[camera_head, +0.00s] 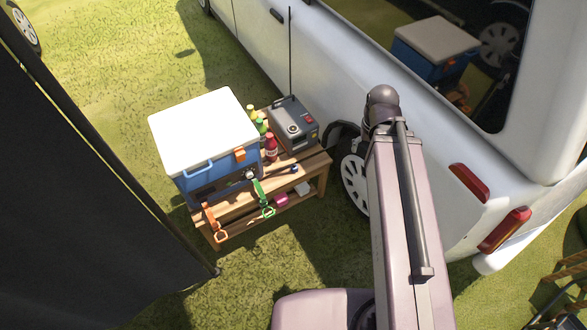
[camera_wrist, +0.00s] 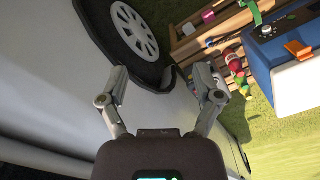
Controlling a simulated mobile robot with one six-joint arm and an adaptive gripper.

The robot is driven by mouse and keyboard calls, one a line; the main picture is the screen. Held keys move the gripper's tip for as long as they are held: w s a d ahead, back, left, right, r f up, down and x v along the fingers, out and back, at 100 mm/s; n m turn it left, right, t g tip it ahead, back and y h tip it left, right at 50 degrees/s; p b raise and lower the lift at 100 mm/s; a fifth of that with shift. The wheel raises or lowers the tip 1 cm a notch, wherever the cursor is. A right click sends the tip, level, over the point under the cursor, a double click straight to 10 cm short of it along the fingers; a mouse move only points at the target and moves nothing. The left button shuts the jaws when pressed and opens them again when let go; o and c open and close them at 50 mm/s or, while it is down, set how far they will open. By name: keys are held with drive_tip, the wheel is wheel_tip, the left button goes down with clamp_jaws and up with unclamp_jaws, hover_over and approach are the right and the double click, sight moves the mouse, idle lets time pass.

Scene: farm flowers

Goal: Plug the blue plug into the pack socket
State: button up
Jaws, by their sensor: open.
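The grey pack (camera_head: 292,125) stands on the right end of a wooden bench, with a round socket (camera_head: 293,129) on its face. A small dark piece with a blue end (camera_head: 294,169), possibly the blue plug, lies at the bench's front edge. A small blue spot also shows at the bench in the wrist view (camera_wrist: 209,42), too small to identify. My gripper (camera_wrist: 164,72) is open and empty in the wrist view, beside the van's side and wheel, apart from the bench. My gripper is not visible in the head view.
A blue cooler with white lid (camera_head: 207,130) fills the bench's left; bottles (camera_head: 270,147) stand between it and the pack. Orange and green straps (camera_head: 263,200) hang in front. The bench (camera_head: 315,163) stands close to the white van (camera_head: 440,150). Grass in front is clear.

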drive_tip(key=w+a+f+n+b, duration=0.1)
drive_tip(key=w+a+f+b, duration=0.3)
drive_tip(key=w+f+b, duration=0.35)
drive_tip(key=w+a+f+b, duration=0.4)
drive_tip(key=w+f+b, duration=0.1)
drive_tip(key=f+b, duration=0.45)
drive_tip(key=n+b, duration=0.2)
drive_tip(key=b, duration=1.7)
hover_over(294, 165)
wheel_tip(294, 165, down, 19)
drive_tip(key=shift+w+a+f, duration=0.2)
drive_tip(key=shift+f, duration=0.05)
drive_tip(key=shift+f+b, duration=0.15)
drive_tip(key=shift+b, duration=0.15)
wheel_tip(294, 165, down, 8)
drive_tip(key=b, duration=0.8)
drive_tip(key=shift+f, duration=0.2)
drive_tip(key=shift+f+b, duration=0.1)
drive_tip(key=shift+b, duration=0.25)
drive_tip(key=f+b, duration=0.3)
drive_tip(key=shift+s+d, duration=0.15)
drive_tip(key=shift+d, duration=0.15)
drive_tip(key=shift+f+b, duration=0.95)
drive_tip(key=shift+f, duration=0.05)
